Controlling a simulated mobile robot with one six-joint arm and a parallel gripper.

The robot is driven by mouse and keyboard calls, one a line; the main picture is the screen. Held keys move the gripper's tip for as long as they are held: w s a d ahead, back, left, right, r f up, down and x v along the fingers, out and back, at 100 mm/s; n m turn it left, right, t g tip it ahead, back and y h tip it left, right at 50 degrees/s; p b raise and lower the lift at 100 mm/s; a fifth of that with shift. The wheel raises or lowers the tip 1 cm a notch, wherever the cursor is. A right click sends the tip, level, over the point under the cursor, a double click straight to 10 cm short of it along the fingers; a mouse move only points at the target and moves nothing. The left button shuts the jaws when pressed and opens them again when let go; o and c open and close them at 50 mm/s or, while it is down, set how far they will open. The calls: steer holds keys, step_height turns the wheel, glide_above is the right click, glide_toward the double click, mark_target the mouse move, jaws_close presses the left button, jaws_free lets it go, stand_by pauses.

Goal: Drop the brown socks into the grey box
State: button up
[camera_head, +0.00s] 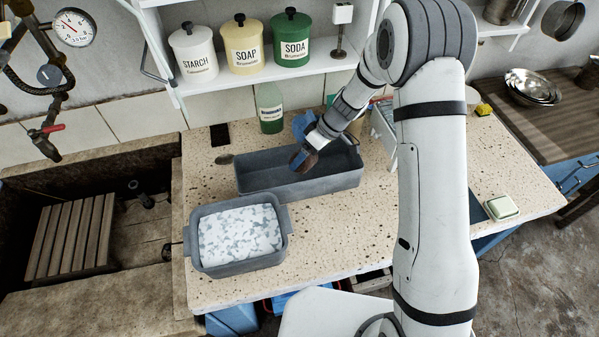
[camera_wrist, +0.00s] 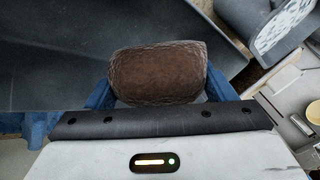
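The brown socks (camera_wrist: 158,73) are a rolled brown bundle between the two blue fingers of my gripper (camera_wrist: 160,92) in the wrist view. The fingers press on both sides of the bundle. In the head view my gripper (camera_head: 302,157) points down over the long grey box (camera_head: 318,188), with the socks partly hidden by the fingers. The box stands on the speckled stone counter and its visible inside looks empty. Its dark floor (camera_wrist: 60,70) also shows in the wrist view. I cannot tell how high the socks are above the floor.
A grey tub (camera_head: 240,266) with white and grey speckled contents stands in front of the box at left. A green bottle (camera_head: 269,108) stands behind the box. A shelf above holds starch, soap and soda canisters (camera_head: 290,38).

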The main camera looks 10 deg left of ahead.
steer(key=o, duration=0.5)
steer(key=b+v, duration=0.2)
steer(key=v, duration=0.5)
steer(key=shift+w+d+r, duration=0.15)
steer(key=shift+r, duration=0.05)
steer(key=shift+d+r, duration=0.1)
steer(key=shift+r, duration=0.1)
steer(key=s+d+r+m+t+h, duration=0.3)
steer(key=s+d+r+m, duration=0.3)
steer(key=s+d+r, duration=0.55)
steer(key=s+d+r+m+t+h, duration=0.1)
steer(key=s+d+m, duration=0.1)
steer(key=s+d, duration=0.1)
steer(key=s+d+r+m+t+h, duration=0.1)
steer(key=s+d+r+m, duration=0.1)
steer(key=s, duration=0.3)
steer(key=s+d+r+m+t+h, duration=0.1)
steer(key=s+d+r+m, duration=0.1)
steer(key=s+d, duration=0.3)
steer(key=shift+m, duration=0.6)
